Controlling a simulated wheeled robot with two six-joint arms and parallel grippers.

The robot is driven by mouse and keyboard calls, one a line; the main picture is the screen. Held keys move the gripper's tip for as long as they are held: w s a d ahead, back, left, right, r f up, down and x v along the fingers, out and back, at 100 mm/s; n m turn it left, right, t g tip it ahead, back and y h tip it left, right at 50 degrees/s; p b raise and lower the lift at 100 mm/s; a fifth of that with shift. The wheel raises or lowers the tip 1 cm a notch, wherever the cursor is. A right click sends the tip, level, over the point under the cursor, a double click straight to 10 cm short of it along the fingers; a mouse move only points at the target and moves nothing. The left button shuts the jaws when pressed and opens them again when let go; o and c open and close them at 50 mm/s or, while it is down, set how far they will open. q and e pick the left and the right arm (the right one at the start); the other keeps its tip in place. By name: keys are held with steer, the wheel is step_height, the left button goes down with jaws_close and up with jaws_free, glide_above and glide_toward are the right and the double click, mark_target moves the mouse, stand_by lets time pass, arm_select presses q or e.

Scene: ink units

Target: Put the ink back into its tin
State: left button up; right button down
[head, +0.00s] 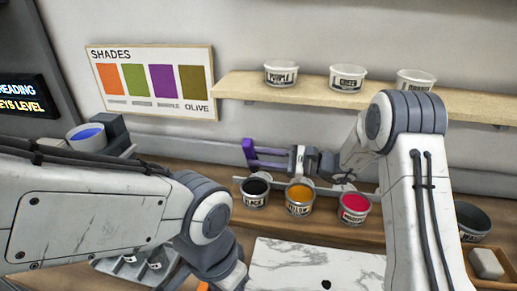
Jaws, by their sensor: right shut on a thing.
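My right gripper (294,160) is behind the row of tins on the bench and is shut on a purple tool-like piece (262,157). The piece sticks out to the left and has an upright end; its full shape is unclear. In front stand an open tin of black ink (255,194), a tin of yellow-orange ink (300,198) and a tin of magenta ink (353,208). A tin with blue ink (87,136) stands at the left. My left arm crosses the lower left, and its gripper fingers are not visible.
A shades board (152,104) is on the wall. A marble slab (315,266) lies in front. A dark tin (472,221) and a grey block (487,263) are at right.

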step_height(320, 180, down, 8)
steer(key=w+b, duration=0.1)
steer(key=b, duration=0.5)
steer(key=shift+w+d+f, duration=0.15)
steer(key=shift+w+f, duration=0.05)
steer(key=shift+f, duration=0.05)
steer(key=shift+r, duration=0.15)
stand_by(0.5)
step_height(320, 180, up, 8)
steer(key=p, duration=0.5)
steer(key=shift+r, duration=0.2)
